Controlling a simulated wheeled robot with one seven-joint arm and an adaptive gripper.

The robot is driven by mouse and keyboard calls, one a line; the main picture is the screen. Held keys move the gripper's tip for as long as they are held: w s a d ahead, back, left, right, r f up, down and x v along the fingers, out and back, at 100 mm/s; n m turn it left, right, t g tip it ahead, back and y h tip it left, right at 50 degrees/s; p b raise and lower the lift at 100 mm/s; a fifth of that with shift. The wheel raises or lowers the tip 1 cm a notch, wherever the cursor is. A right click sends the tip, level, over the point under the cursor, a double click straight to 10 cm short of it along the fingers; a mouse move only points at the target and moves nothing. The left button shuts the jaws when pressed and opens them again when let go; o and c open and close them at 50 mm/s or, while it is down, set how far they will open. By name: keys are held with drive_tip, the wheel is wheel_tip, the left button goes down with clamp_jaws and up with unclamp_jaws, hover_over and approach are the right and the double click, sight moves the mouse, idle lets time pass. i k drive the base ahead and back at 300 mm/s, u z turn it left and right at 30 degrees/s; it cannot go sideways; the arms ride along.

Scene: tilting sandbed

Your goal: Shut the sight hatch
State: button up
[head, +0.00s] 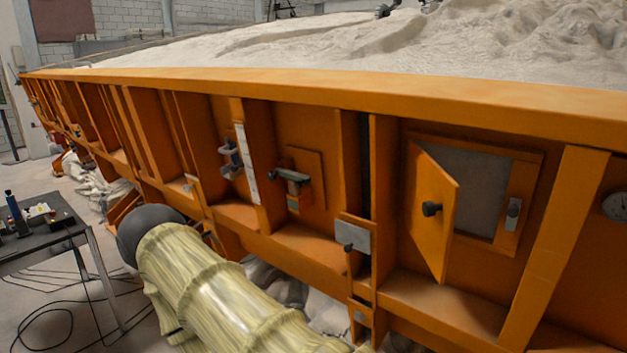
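The sight hatch door (437,235) is an orange panel on the side wall of the sandbed, at the right of the head view. It stands open, swung outward from the left side of its frame. A black knob (431,209) sits on its face. The uncovered opening (475,185) shows a grey pane inside an orange frame. A small grey latch piece (513,213) is on the right side of the frame. My gripper is not in view.
The sandbed's orange top rim (330,88) runs across the view, with pale sand behind it. Upright ribs, a diagonal brace (556,240) and a grey plate with a knob (353,236) flank the hatch. A black table (40,240) stands at left. My sleeved arm fills the lower middle.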

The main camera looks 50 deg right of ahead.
sight(431, 199)
drive_tip(key=z, duration=1.25)
drive_tip(key=k, duration=0.8)
drive_tip(key=z, duration=1.85)
drive_tip(key=k, duration=0.85)
drive_tip(key=u, duration=1.75)
drive_tip(key=i, duration=0.5)
